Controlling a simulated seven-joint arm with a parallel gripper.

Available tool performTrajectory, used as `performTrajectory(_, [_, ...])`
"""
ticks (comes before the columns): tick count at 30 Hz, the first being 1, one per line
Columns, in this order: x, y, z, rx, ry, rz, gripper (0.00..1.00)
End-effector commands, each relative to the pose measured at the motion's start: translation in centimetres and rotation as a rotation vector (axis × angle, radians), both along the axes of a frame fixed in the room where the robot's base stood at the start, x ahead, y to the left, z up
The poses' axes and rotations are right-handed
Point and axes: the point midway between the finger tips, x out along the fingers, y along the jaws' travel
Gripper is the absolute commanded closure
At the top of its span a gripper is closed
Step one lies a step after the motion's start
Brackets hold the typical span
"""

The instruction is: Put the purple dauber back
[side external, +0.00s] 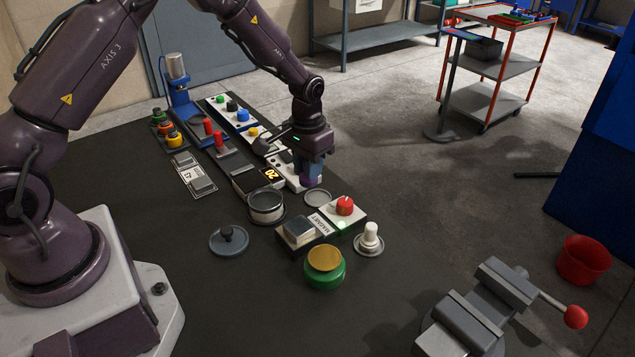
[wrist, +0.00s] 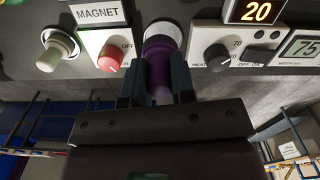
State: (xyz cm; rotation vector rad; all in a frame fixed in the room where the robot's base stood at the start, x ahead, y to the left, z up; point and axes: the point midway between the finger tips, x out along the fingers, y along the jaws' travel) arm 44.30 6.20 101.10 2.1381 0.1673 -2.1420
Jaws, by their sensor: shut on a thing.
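The purple dauber (wrist: 158,52) is upright between the two fingers of my gripper (wrist: 157,88) in the wrist view. In the side view my gripper (side external: 311,172) points down and is shut on the dauber, whose purple lower end (side external: 312,184) shows just below the fingers. A small round pale saucer (side external: 317,198) lies just below and in front of it. In the wrist view the dauber's far end overlaps this pale round saucer (wrist: 167,30). I cannot tell whether the dauber touches it.
A white dauber (side external: 369,240) stands on its own saucer close by. The magnet box with a red knob (side external: 345,205) is right of my gripper. The heater panel with a dial (wrist: 217,56) is on the other side. A round tin (side external: 266,207) and a green-gold pot (side external: 324,266) stand nearer.

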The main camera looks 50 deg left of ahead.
Motion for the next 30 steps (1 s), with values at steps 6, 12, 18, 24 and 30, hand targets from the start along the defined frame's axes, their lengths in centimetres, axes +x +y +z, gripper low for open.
performTrajectory(6, [2.0,0.3,-2.3,0.0,-0.002,0.0,0.95])
performTrajectory(12, [2.6,0.4,-4.4,0.0,0.002,0.0,0.95])
performTrajectory(18, [2.6,0.4,-6.2,0.0,-0.001,0.001,0.95])
performTrajectory(24, [2.7,0.4,-6.1,0.0,-0.002,0.001,0.95])
performTrajectory(30, [2.7,0.4,-6.4,0.0,-0.003,0.001,0.67])
